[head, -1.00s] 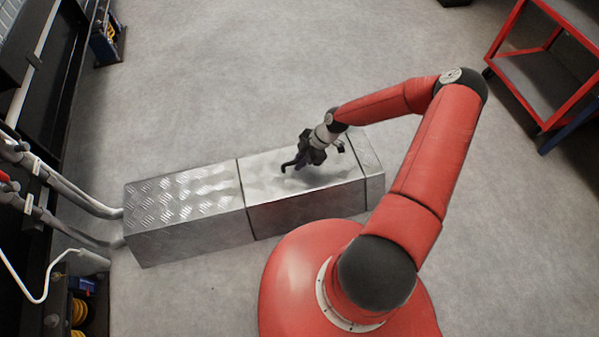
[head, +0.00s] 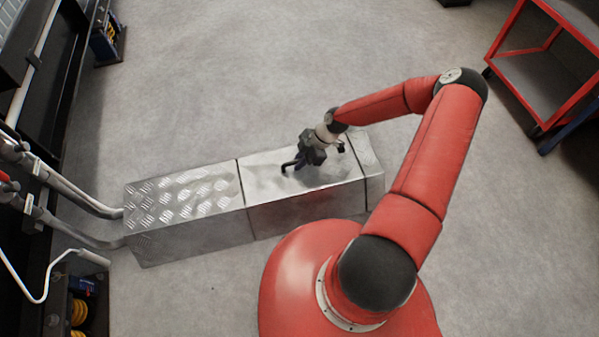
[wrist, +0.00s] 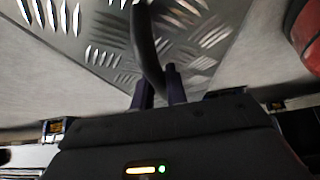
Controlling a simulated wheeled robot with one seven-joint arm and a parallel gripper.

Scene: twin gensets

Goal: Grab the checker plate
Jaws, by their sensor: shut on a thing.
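The checker plate (head: 327,174) is a shiny metal cover with a raised tread pattern. It is the middle length of a long low box-shaped duct on the floor, with a dark seam at each end. In the wrist view its patterned top (wrist: 103,30) fills the upper middle. My gripper (head: 291,168) is over the plate's top. In the wrist view its two fingers (wrist: 160,88) are closed around a dark curved bar (wrist: 147,45) that appears to be the plate's handle. The bar's ends are hidden or out of view.
A matching cover (head: 180,200) adjoins at left, where pipes (head: 85,205) and dark machinery stand. A short cover section (head: 374,180) lies at right. A red cart (head: 545,75) stands at the top right. The grey floor behind the duct is clear.

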